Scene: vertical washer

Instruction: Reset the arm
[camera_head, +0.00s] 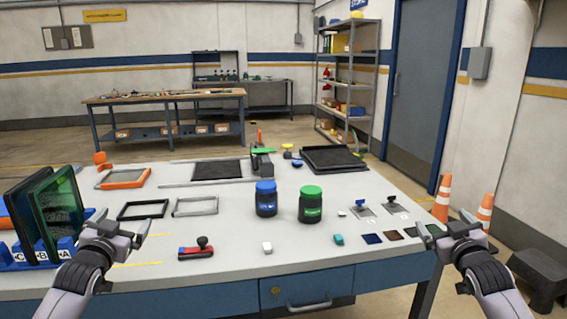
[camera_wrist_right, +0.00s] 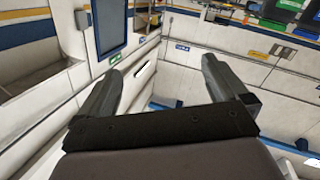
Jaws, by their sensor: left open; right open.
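My left gripper (camera_head: 120,228) is open and empty at the left front of the white worktable (camera_head: 330,225). It is in front of a rack of dark green panels and left of a red and blue tool. My right gripper (camera_head: 443,228) is open and empty at the table's right front corner, close to several small dark squares. In the right wrist view, the right gripper's two fingers (camera_wrist_right: 168,90) stand wide apart with nothing between them. The background there is walls and a door.
A blue-lidded jar (camera_head: 266,199) and a green-lidded jar (camera_head: 310,205) stand mid-table. Panels (camera_head: 58,208) stand in a blue rack (camera_head: 65,247) at left. A red-blue tool (camera_head: 197,252) lies near the front. Orange cones (camera_head: 442,198) and a dark stool (camera_head: 541,271) stand right.

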